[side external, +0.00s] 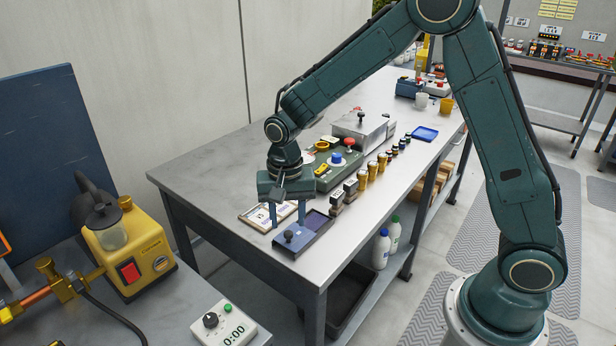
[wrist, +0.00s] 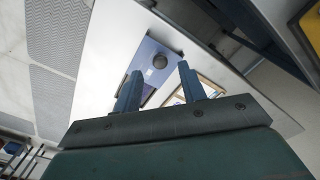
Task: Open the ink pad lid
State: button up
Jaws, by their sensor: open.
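The ink pad (side external: 317,221) is a low blue-grey box at the near end of the metal bench, with a dark purple area on its far part. A blue-grey lid part with a black knob (side external: 289,236) is at its near end. The knob also shows in the wrist view (wrist: 160,61), between and just beyond the fingertips. My gripper (side external: 288,224) points down above the ink pad with its blue fingers apart and nothing between them. It also shows in the wrist view (wrist: 159,72). Whether the fingers touch the box cannot be told. Part of the pad is hidden behind a finger.
A framed paper card (side external: 256,216) lies left of the ink pad. Stamps (side external: 337,201) and several small bottles (side external: 372,171) line the bench's right side. A green control panel (side external: 339,163) with knobs stands behind. The bench's left side is clear.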

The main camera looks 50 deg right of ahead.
aim_at(290, 233)
notch_tip(290, 233, up, 11)
jog(key=shift+f, duration=0.15)
dwell(0.6)
jog(key=s+d+r+n+t, duration=0.35)
jog(key=s+r, duration=0.45)
jog(key=s, duration=0.4)
jog(key=s+d+n+t, duration=0.2)
jog(key=s+n, duration=0.3)
jog(key=s, duration=0.7)
